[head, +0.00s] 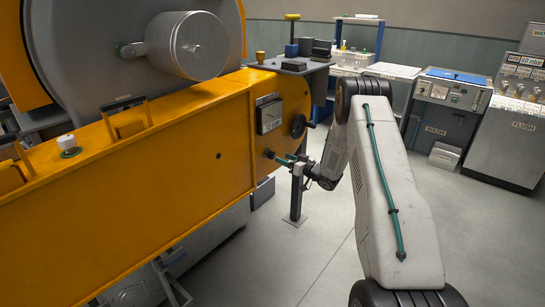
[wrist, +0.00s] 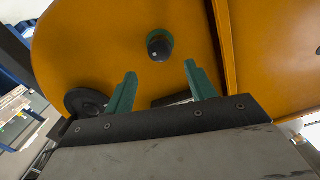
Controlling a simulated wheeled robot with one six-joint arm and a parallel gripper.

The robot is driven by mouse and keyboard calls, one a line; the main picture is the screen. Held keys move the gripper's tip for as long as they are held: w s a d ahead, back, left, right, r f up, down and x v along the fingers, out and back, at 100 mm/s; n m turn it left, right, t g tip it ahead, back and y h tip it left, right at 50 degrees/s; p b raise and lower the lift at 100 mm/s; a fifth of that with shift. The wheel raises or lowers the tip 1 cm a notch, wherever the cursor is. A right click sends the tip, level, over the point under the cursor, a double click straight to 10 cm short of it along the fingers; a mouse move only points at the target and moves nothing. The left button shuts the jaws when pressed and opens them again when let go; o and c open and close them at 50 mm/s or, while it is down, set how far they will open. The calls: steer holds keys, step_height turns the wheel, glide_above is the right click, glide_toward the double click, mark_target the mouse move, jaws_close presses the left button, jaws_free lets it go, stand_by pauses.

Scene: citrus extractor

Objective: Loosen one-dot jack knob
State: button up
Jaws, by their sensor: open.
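A dark round knob (wrist: 159,48) with a green collar sits on the orange housing in the wrist view. One small pale dot shows on its face. In the head view the knob (head: 268,153) is small, on the lower right end of the orange panel. My gripper (wrist: 160,70) is open, with its two green fingers apart. The knob appears beyond and between the fingertips, with no visible contact. In the head view my gripper (head: 281,160) is close to the panel, facing the knob. The exact gap is too small to tell.
A black handwheel (head: 299,125) is above and right of the knob; it shows at lower left in the wrist view (wrist: 86,102). A grey post (head: 296,195) stands below my gripper. A gauge box (head: 269,114) is on the panel. Grey floor (head: 300,250) is open in front.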

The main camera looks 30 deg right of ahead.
mark_target(274, 155)
steer(key=x, duration=0.7)
steer(key=shift+w+a+f, duration=0.15)
steer(key=shift+a+f, duration=0.05)
steer(key=shift+f, duration=0.15)
steer(key=c, duration=1)
